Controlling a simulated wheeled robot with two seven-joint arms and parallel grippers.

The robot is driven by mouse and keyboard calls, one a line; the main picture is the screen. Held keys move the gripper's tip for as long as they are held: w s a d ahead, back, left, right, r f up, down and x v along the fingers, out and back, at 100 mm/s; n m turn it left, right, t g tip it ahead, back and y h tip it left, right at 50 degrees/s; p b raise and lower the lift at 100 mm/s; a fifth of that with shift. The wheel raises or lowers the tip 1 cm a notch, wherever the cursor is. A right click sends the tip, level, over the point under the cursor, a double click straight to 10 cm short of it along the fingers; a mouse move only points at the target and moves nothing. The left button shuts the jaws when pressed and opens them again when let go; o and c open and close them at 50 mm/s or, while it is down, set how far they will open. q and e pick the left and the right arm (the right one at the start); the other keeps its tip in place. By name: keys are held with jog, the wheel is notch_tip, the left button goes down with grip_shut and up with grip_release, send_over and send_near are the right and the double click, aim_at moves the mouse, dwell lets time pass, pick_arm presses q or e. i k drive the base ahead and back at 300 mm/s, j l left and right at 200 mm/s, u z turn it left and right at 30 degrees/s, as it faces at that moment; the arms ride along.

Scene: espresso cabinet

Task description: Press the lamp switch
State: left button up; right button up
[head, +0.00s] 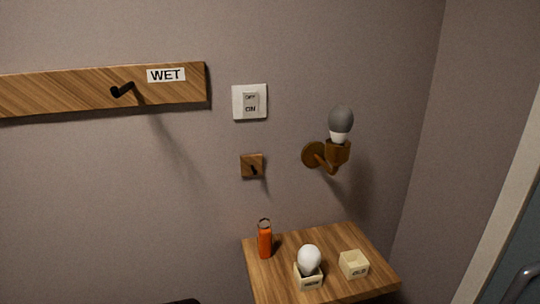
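The lamp switch (250,102) is a white square plate with a rocker marked OFF above and ON below. It is on the wall near the middle of the head view. The wall lamp (313,155) is a brown bracket to the right of the switch and lower. It holds a dark grey bulb (341,119) with a white base, which is not glowing. Neither of my grippers shows in the head view. A dark shape at the bottom edge is too cut off to identify.
A wooden shelf (285,278) below carries an orange bottle (265,242), a white bulb (309,258) in a cream box (310,281), and an empty-looking box (353,264). A WET hook board (60,90) and small hook block (246,170) are on the wall. A side wall stands at right.

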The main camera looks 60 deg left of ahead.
aim_at(250, 98)
jog(key=k+l+u, duration=0.1)
jog(key=u, duration=1.35)
jog(key=k+j, duration=0.05)
jog(key=j, duration=0.05)
